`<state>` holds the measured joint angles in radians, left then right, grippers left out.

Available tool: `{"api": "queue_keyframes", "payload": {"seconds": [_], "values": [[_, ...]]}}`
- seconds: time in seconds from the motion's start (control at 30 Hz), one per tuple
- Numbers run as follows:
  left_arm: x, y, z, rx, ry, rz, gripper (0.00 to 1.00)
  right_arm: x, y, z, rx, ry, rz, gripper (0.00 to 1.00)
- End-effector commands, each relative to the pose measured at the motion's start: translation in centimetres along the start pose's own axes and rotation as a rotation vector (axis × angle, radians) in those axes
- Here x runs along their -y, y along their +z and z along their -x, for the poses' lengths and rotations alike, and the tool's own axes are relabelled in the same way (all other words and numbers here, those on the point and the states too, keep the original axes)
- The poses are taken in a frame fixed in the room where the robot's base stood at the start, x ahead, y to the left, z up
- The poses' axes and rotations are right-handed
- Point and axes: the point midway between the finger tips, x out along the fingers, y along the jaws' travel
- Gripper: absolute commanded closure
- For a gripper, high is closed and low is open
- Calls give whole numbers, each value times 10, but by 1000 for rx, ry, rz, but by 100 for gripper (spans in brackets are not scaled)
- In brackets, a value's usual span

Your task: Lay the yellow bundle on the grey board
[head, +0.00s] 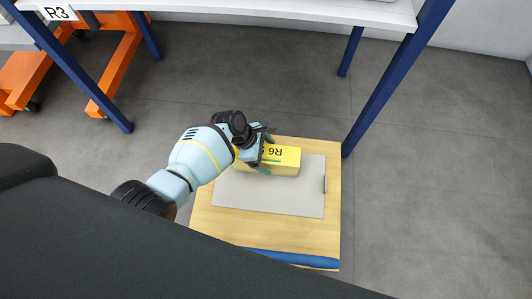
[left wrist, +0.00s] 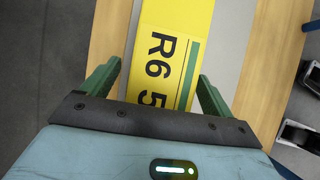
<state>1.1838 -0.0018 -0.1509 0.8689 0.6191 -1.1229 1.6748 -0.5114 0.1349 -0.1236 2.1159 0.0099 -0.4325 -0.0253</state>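The board is a flat sheet on a wooden top. In the left wrist view the bundle (left wrist: 180,25) runs between the two spread fingers (left wrist: 160,70). A gap shows at the left finger; the right finger is close to the bundle, contact unclear. My right gripper is not in view.
The wooden top (head: 333,225) has a blue bar (head: 290,258) along its front edge. A white table (head: 260,12) with blue legs (head: 385,95) stands behind. An orange frame (head: 120,65) is at the back left. The grey floor at right is clear.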

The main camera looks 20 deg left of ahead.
Motion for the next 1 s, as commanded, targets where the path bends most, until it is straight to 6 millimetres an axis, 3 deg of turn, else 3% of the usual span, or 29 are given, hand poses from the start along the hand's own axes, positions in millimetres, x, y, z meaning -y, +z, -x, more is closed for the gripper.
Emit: {"api": "queue_keyframes", "payload": {"seconds": [0.27,0.43,0.83,1.0], "values": [[4,-4,-2,-7,-7,3,13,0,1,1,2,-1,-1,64],[2,-2,7,-5,-4,2,13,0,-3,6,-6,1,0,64],[0,1,66,-2,1,0,13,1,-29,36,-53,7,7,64],[0,0,78,-2,0,0,13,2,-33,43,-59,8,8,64]]}}
